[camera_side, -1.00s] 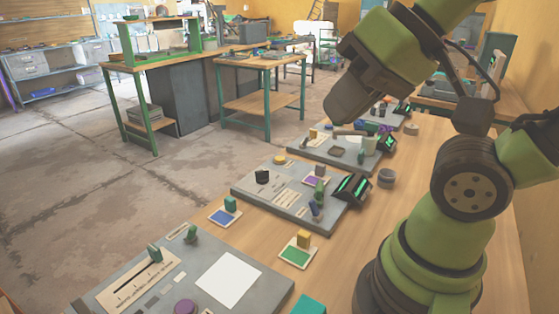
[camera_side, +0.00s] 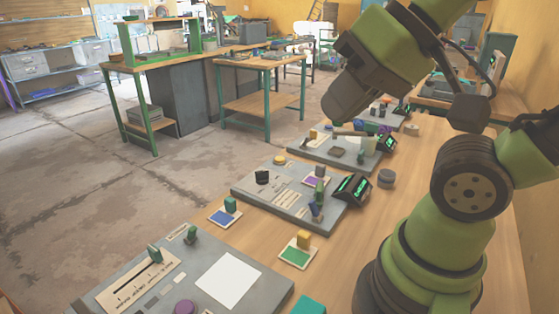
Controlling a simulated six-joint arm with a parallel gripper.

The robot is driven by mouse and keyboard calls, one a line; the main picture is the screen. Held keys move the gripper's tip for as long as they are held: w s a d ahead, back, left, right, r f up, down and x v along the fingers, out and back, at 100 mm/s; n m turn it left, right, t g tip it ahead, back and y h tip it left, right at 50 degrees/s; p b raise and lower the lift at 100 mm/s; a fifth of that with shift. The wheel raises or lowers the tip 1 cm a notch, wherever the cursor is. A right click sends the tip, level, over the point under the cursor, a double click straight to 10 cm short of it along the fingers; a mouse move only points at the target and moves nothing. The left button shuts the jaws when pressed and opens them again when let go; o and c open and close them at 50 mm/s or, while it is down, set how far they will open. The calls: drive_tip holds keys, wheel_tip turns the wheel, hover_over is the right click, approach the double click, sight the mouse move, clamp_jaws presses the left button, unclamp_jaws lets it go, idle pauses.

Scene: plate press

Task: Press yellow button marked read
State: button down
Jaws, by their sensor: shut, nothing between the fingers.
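A small round yellow button (camera_side: 279,160) sits at the far left edge of the middle grey panel (camera_side: 247,189). Its marking is too small to read. My gripper (camera_side: 343,106) is the dark end of my arm, high at the upper middle right. It is shut and empty, above and to the right of the yellow button and well apart from it. Its fingertips cannot be made out clearly.
The middle panel also carries a black knob (camera_side: 262,177), a purple pad and a dark display (camera_side: 352,188). A yellow block (camera_side: 303,239) stands on a green card nearby. A near panel (camera_side: 262,285) and a far panel (camera_side: 310,152) lie on the same wooden table.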

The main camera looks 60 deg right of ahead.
drive_tip(key=w+d+r+m, duration=0.25)
drive_tip(key=w+m, duration=0.25)
drive_tip(key=w, duration=0.6)
drive_tip(key=m+t, duration=0.2)
drive_tip(key=m, duration=1.4)
hover_over(280, 159)
wheel_tip(280, 159, down, 20)
drive_tip(key=shift+a, duration=0.1)
drive_tip(key=shift+n, duration=0.3)
drive_tip(key=shift+f, duration=4.35)
drive_tip(key=shift+f, duration=0.1)
drive_tip(key=shift+f, duration=0.3)
